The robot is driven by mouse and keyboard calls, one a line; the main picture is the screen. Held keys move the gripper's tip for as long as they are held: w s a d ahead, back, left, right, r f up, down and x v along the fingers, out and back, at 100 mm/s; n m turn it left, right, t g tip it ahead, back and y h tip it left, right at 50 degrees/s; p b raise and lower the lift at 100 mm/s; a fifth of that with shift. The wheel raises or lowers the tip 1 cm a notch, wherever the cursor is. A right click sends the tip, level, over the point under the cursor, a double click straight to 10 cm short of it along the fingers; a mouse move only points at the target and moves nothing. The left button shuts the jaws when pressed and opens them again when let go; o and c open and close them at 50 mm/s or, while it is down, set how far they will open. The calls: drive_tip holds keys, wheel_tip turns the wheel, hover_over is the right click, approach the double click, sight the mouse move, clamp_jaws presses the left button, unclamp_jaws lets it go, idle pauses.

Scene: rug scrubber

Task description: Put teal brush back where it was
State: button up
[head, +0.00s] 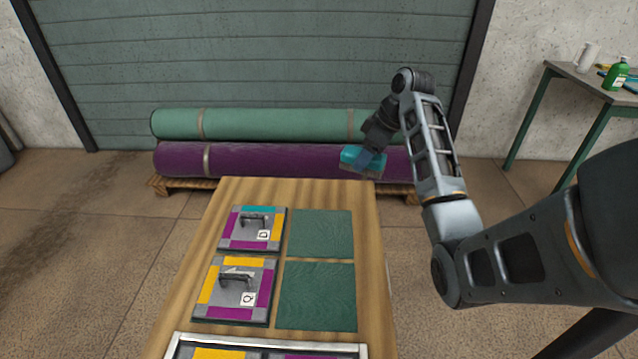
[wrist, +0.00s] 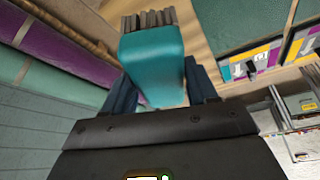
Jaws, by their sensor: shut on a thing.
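The teal brush (head: 362,160) is held in my gripper (head: 372,155) above the far right end of the wooden table (head: 330,196). In the wrist view the teal brush (wrist: 152,62) sits between the fingers of my gripper (wrist: 160,85). Its teal block faces the camera and its grey-brown bristles (wrist: 148,20) point away, toward the top of the picture. The gripper is shut on the brush. The brush looks clear of the table top, but the exact height is hard to tell.
Two panels with handles, near (head: 236,291) and far (head: 251,229), lie on the table beside two green squares (head: 316,296). A metal-edged tray (head: 300,347) is at the near end. Rolled green (head: 270,123) and purple (head: 260,160) rugs lie behind. A side table (head: 588,80) holds a green bottle (head: 616,76).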

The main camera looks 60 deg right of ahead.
sight(345, 153)
drive_tip(key=w+f, duration=0.2)
drive_tip(key=w, duration=0.1)
drive_tip(key=w+a+f, duration=0.1)
drive_tip(key=w, duration=0.2)
drive_tip(key=w+a+f+p, duration=0.1)
drive_tip(key=w+f, duration=0.1)
drive_tip(key=w, duration=0.1)
drive_tip(key=shift+w+f, duration=0.1)
drive_tip(key=shift+f, duration=2.3)
drive_tip(key=o, duration=1.2)
drive_tip(key=shift+f, duration=0.1)
drive_tip(key=shift+c, duration=0.2)
drive_tip(key=v, duration=1.2)
drive_tip(key=shift+w, duration=0.1)
